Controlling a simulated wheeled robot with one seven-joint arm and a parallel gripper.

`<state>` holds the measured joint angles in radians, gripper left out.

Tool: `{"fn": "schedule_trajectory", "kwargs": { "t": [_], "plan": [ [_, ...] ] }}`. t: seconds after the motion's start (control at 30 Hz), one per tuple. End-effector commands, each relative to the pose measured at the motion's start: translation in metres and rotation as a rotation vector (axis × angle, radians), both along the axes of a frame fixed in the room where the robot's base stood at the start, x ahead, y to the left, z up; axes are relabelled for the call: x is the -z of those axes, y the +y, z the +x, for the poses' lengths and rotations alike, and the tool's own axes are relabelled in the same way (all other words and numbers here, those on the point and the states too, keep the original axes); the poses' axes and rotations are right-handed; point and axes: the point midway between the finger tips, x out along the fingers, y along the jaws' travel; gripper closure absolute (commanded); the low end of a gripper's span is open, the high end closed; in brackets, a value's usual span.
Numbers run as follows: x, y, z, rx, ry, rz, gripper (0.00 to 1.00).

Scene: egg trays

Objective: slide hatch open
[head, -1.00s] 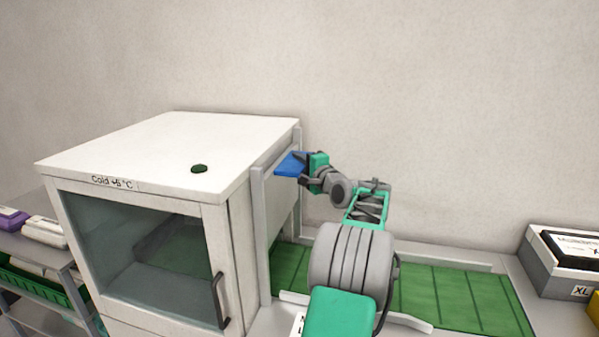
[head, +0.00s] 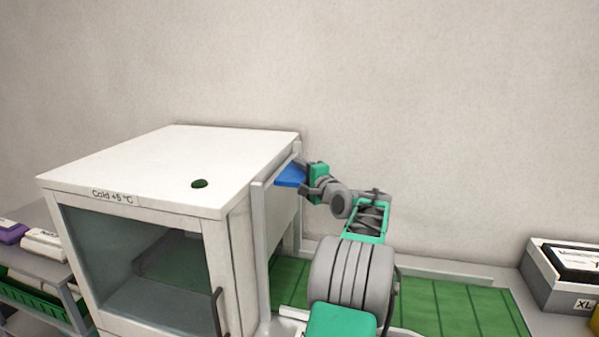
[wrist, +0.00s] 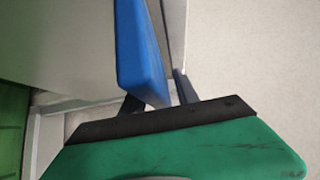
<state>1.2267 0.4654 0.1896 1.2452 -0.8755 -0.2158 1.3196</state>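The hatch is a pale panel (head: 284,215) between upright rails on the right side of the white cold box. A blue handle (head: 290,177) sticks out near its top. My gripper (head: 305,184) is at the handle's right end. In the wrist view the blue handle (wrist: 140,50) reaches down between the two dark fingers of my gripper (wrist: 160,96). The left finger is partly hidden behind it, and a narrow gap seems to show at the right finger. I cannot tell whether the fingers press on the handle. The hatch's lower edge is hidden by the front rail.
A green surface (head: 450,300) lies below my arm. A grey box (head: 560,275) stands at the right. A shelf (head: 50,262) with packages stands at the left.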

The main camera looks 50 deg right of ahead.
Motion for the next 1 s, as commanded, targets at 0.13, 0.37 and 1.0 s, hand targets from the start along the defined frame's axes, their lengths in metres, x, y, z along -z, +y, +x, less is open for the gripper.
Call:
{"fn": "schedule_trajectory", "kwargs": {
  "t": [0.13,0.37,1.0],
  "plan": [
    [0.002,0.003,-0.011,0.002,0.000,-0.002,0.63],
    [0.003,0.021,-0.055,0.004,-0.001,-0.001,0.63],
    [0.000,0.029,-0.072,0.000,0.000,0.000,0.63]
  ]
}}
